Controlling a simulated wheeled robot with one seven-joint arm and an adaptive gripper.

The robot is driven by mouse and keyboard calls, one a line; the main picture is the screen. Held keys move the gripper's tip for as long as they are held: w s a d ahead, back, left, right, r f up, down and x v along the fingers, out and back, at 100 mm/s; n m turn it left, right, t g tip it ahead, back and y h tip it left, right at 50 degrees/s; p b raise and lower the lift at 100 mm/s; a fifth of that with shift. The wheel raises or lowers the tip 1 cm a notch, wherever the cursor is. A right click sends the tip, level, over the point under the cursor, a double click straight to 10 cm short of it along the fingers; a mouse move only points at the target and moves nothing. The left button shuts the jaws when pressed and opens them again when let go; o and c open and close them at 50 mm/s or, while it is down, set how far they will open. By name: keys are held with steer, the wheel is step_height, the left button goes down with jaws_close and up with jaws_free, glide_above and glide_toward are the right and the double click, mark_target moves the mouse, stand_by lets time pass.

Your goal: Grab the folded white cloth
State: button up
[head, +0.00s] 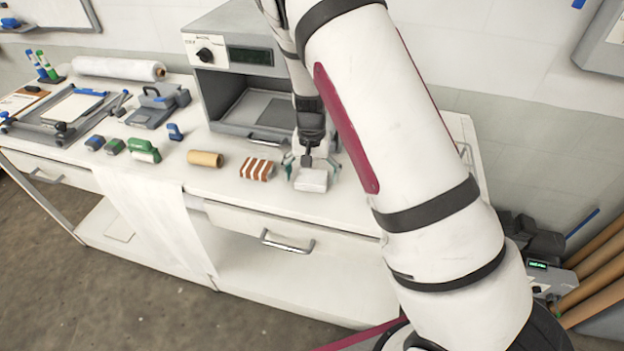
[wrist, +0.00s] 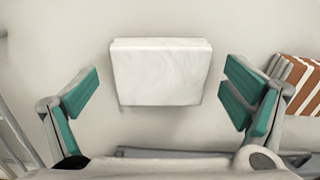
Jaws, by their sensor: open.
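The folded white cloth (head: 311,180) lies flat on the white bench top, near its front edge. In the wrist view the cloth (wrist: 160,72) is a pale, roughly square block with layered edges. My gripper (head: 311,164) is just behind and above it in the head view. In the wrist view my gripper (wrist: 160,100) is open, with one teal-padded finger on each side of the cloth. Clear gaps show between the pads and the cloth, and nothing is held. The exact height of the fingertips above the bench cannot be told.
A brown-and-white striped folded cloth (head: 257,169) lies close beside the white one, and also shows in the wrist view (wrist: 298,85). A tan roll (head: 205,158) lies farther left. The grey press (head: 243,70) stands behind. The bench's front edge is near.

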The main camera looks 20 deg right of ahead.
steer(key=c, duration=1.2)
